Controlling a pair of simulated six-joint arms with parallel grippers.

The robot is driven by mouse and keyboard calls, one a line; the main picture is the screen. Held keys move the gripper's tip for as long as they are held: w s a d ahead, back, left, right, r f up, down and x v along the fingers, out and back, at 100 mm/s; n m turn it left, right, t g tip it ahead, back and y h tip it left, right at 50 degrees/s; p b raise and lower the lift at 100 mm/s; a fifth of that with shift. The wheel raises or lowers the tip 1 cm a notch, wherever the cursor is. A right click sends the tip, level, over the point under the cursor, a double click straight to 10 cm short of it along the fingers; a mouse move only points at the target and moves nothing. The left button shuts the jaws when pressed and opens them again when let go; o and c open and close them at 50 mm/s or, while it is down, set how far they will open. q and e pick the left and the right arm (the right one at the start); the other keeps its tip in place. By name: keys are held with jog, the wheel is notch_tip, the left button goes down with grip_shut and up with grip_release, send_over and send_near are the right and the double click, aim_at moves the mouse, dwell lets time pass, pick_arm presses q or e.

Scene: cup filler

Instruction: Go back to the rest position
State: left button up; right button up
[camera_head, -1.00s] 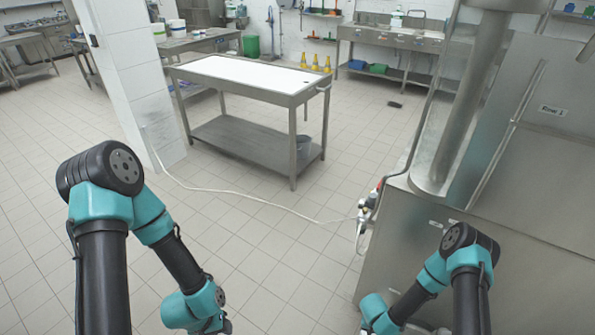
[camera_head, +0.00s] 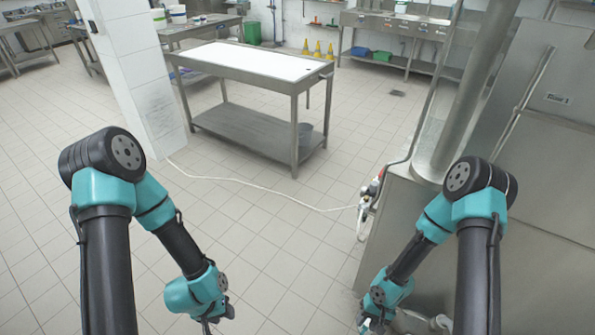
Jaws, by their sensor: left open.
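My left arm (camera_head: 112,185) rises at the left and bends down toward the middle bottom. Only a small part of my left gripper (camera_head: 207,326) shows at the bottom edge, below the teal wrist; it is open, with its fingertips cut off. My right arm (camera_head: 480,200) rises at the right and bends down to the left. A small part of my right gripper (camera_head: 368,326) shows at the bottom edge; its jaws cannot be made out. I see nothing held in either gripper.
A steel table (camera_head: 250,68) with a white top stands ahead. A white pillar (camera_head: 130,70) is at the left. Steel equipment (camera_head: 540,140) fills the right side, close to my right arm. A pale hose (camera_head: 260,188) crosses the tiled floor, which is otherwise clear in the middle.

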notch_tip(320, 180, up, 8)
jog(key=t, duration=0.4)
jog(key=shift+s+n+h, duration=0.3)
jog(key=shift+s+h, duration=0.1)
jog(key=shift+d+r, duration=0.1)
dwell(0.6)
